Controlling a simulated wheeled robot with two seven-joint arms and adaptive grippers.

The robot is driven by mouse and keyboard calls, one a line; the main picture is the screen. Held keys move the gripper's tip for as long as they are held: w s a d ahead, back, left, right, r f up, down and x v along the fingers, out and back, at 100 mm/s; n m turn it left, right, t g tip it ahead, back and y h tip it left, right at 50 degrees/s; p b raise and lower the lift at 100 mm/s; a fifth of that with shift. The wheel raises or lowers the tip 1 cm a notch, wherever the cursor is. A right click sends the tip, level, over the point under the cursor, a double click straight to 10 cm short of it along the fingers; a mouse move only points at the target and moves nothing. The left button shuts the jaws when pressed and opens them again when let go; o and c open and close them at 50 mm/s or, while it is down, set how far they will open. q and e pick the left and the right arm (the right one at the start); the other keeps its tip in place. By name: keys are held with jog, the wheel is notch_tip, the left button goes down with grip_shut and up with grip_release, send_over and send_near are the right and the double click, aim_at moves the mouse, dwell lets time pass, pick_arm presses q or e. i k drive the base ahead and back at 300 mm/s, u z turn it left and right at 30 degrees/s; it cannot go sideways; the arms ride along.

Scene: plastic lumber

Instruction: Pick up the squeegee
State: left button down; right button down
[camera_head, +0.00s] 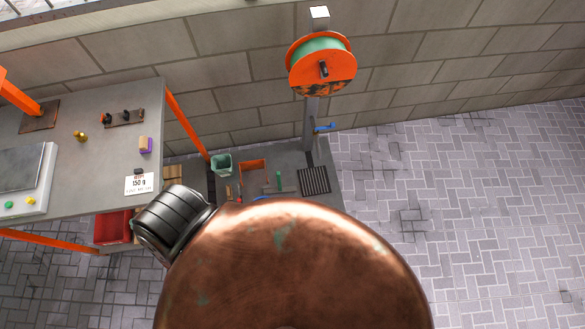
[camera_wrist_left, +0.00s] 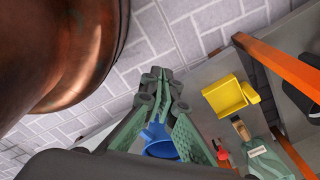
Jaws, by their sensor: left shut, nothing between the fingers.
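I cannot tell for sure which thing is the squeegee. In the left wrist view, my left gripper (camera_wrist_left: 162,82) has green ribbed fingers whose tips meet, with nothing between them. A blue object (camera_wrist_left: 160,146) shows behind and between the fingers; its kind is unclear. To the right lie a small red tool (camera_wrist_left: 222,155) and a dark green item with a pale label (camera_wrist_left: 262,152). My grippers do not show in the head view.
A yellow tray (camera_wrist_left: 226,97) and an orange frame bar (camera_wrist_left: 276,62) are right of my fingers. The head view shows an orange tray (camera_head: 252,166), a green bin (camera_head: 221,164), a black grate (camera_head: 314,180), a workbench (camera_head: 95,190) and a reel (camera_head: 321,66). Paved floor (camera_head: 470,200) is clear.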

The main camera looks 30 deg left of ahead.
aim_at(280, 189)
jog(key=u, duration=0.1)
jog(key=k, duration=1.55)
jog(key=u, duration=0.85)
